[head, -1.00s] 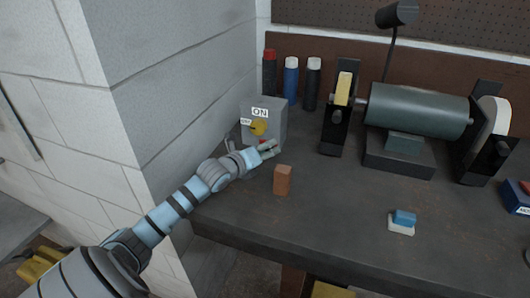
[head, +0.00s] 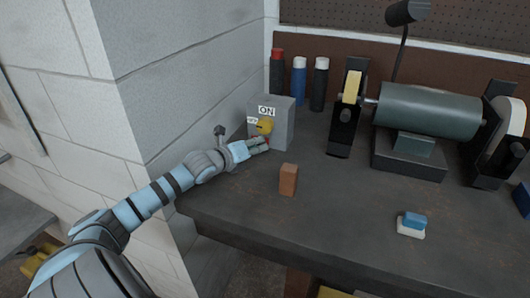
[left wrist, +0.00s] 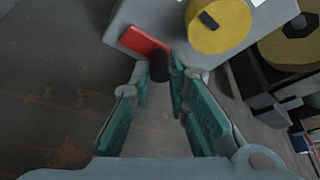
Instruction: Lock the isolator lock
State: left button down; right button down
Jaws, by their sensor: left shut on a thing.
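The grey isolator box (head: 285,128) stands on the bench against the block wall, with an "ON" label and a round yellow knob (head: 265,126). The knob also shows at the top of the left wrist view (left wrist: 225,28). A flat red part (left wrist: 140,40), seemingly the lock, sits low on the box's front, with a short dark cylinder (left wrist: 159,68) by its edge. My left gripper (head: 265,143) is at the box's lower front. Its teal fingers are shut on the dark cylinder, and they hide most of the red part in the head view. My right gripper is out of view.
A brown block (head: 288,180) stands on the bench near the left gripper. Several bottles (head: 299,82) stand behind the box. A bench grinder (head: 425,110) is to the right. A blue-and-white block (head: 411,225) lies at the front right. The bench between is clear.

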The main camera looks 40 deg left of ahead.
pick_arm(q)
jog(key=shift+a, duration=0.1)
jog(key=c, duration=1.9)
grip_release()
jog(key=o, duration=0.4)
jog(key=shift+s+a, duration=0.15)
jog(key=shift+a, duration=0.1)
jog(key=shift+c, duration=0.2)
jog(key=shift+d, duration=0.2)
